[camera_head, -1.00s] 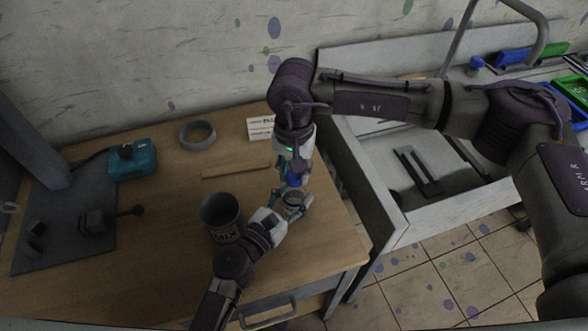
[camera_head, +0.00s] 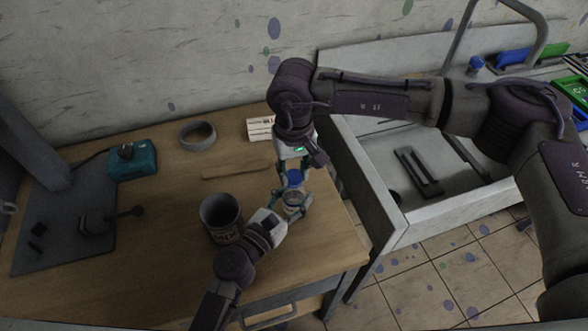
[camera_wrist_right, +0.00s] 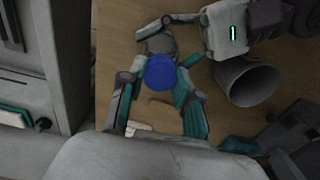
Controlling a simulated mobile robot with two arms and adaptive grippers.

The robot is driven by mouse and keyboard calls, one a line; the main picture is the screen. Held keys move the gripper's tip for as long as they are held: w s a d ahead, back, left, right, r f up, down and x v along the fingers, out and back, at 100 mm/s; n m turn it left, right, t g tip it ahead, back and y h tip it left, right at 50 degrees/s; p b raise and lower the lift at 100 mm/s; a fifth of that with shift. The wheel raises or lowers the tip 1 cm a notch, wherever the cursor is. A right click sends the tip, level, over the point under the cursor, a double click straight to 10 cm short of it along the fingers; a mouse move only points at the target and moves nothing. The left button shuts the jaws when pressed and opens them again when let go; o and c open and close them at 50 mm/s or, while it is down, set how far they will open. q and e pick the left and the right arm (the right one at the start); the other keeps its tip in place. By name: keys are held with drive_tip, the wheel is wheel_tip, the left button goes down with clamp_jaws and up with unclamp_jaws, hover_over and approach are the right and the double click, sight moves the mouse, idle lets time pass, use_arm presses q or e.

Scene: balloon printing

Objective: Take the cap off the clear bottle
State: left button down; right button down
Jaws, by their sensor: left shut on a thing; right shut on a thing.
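The clear bottle (camera_head: 293,201) stands upright near the table's right edge, with its blue cap (camera_head: 294,177) on top. In the right wrist view the cap (camera_wrist_right: 160,73) covers much of the bottle. My left gripper (camera_head: 292,210) is shut around the bottle's body from the front. My right gripper (camera_head: 291,184) comes down from above and is shut on the cap; its fingers show on both sides of the cap in the right wrist view (camera_wrist_right: 158,88). I cannot tell whether the cap is loose on the neck.
A grey can (camera_head: 221,214) stands just left of my left gripper. A grey ring (camera_head: 198,136), a white labelled box (camera_head: 261,129) and a thin wooden stick (camera_head: 235,171) lie behind. A teal box (camera_head: 133,161) is at left.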

sight(294, 175)
drive_tip(key=shift+r, duration=0.15)
drive_tip(key=shift+r, duration=0.95)
drive_tip(key=shift+r, duration=2)
use_arm(q)
drive_tip(key=shift+c, duration=1.5)
unclamp_jaws()
